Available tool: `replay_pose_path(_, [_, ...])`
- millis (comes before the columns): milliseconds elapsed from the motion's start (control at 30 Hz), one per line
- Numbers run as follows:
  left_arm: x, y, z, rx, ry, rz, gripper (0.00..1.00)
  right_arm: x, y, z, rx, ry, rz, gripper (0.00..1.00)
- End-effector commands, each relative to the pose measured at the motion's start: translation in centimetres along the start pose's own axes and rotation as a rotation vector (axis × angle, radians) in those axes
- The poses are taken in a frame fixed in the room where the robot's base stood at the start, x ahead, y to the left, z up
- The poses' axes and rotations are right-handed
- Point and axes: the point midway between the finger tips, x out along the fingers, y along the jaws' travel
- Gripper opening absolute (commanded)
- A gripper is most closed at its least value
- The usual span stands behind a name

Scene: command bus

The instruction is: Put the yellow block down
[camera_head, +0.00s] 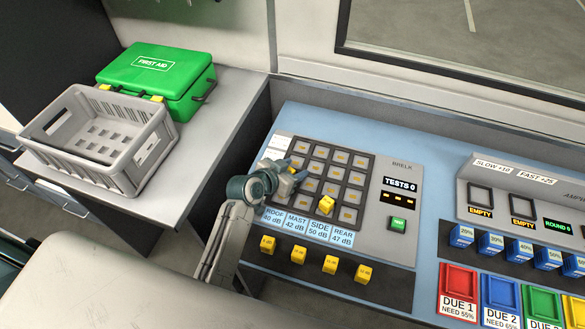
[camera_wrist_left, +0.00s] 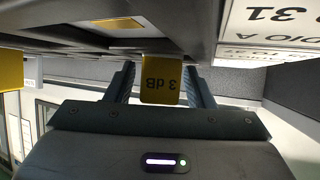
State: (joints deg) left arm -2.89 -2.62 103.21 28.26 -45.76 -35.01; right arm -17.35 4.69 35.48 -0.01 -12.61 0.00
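My left gripper (camera_head: 288,168) reaches over the upper left of the grey button-like grid panel (camera_head: 365,192). It is shut on a yellow block marked 3 dB (camera_wrist_left: 162,84), which sits between the two fingers in the left wrist view. In the head view only a small part of this block (camera_head: 291,170) shows; the fingers hide the rest. The block is close to the panel face; whether it touches a cell I cannot tell. Another yellow block (camera_head: 326,205) sits in a lower cell of the grid. My right gripper is not in view.
Several yellow blocks stand in a row on the dark strip (camera_head: 384,284) in front of the panel. A green button (camera_head: 398,224) is at its right. Blue blocks (camera_head: 461,236) and coloured trays (camera_head: 459,284) lie farther right. A grey crate (camera_head: 150,152) and green first aid box (camera_head: 150,68) stand at left.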

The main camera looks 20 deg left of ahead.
Motion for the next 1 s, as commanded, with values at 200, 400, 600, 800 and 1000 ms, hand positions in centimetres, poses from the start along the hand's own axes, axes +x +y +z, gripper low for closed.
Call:
replay_pose_path(200, [-0.2, 0.0, -0.5, 0.001, 0.001, 0.0, 0.49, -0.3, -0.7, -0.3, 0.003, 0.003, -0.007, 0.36])
replay_pose_path(400, [-2.8, -0.1, -0.2, 0.004, 0.001, -0.002, 0.49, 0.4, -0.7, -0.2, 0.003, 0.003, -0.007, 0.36])
replay_pose_path(600, [-7.2, -0.1, -0.1, 0.006, 0.0, -0.001, 0.49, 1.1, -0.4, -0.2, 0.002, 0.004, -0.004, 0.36])
replay_pose_path(800, [-10.7, -0.1, -0.2, 0.004, -0.001, -0.001, 0.49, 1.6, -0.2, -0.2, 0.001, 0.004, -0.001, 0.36])
replay_pose_path(1000, [-12.1, 0.0, -0.4, 0.001, 0.001, 0.0, 0.49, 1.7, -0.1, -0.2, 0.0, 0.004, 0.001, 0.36])
